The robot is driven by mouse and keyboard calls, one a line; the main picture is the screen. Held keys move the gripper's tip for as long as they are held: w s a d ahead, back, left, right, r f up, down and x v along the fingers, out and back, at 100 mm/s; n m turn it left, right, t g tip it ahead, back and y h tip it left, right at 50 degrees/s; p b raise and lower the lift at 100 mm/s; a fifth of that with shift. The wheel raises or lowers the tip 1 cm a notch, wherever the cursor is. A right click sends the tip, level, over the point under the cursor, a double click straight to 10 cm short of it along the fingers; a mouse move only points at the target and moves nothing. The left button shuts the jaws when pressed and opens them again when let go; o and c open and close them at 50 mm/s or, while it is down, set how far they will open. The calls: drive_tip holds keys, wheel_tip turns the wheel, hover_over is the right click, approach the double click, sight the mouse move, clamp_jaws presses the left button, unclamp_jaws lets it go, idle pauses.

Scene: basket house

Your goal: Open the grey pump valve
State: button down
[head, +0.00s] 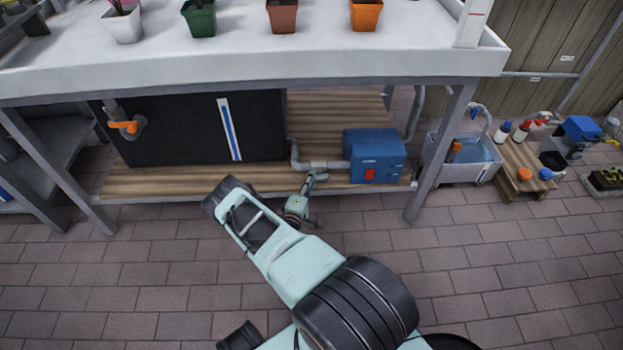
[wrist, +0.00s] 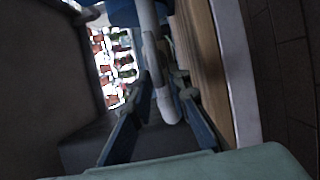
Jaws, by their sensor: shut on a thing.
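The grey pump valve (head: 318,166) sits on the grey pipe just left of the blue pump (head: 375,156), on the wooden lower shelf under the bench. In the head view my gripper (head: 309,184) reaches to it from the front. In the wrist view my gripper (wrist: 164,88) has its two blue fingers closed in around the grey valve handle (wrist: 151,52), with the pale pipe's bend (wrist: 166,106) behind and between them. The fingers hide part of the handle, and its exact angle is hard to make out.
A black tank (head: 190,130) with a blue level strip stands left on the shelf (head: 175,180). An orange-handled valve (head: 125,127) is at its left. The white bench top (head: 240,60) overhangs the shelf. A bench leg (head: 440,150) stands right of the pump.

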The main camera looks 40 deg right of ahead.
drive_tip(key=c, duration=2)
unclamp_jaws()
drive_tip(key=shift+s+d, duration=0.1)
drive_tip(key=shift+d, duration=0.1)
drive_tip(key=shift+c, duration=0.2)
drive_tip(key=shift+a, duration=0.1)
drive_tip(key=shift+s+a, duration=0.15)
drive_tip(key=shift+a, duration=0.1)
drive_tip(key=v, duration=0.6)
drive_tip(key=shift+s+a, duration=0.25)
drive_tip(key=shift+s, duration=0.05)
drive_tip(key=shift+w, duration=0.15)
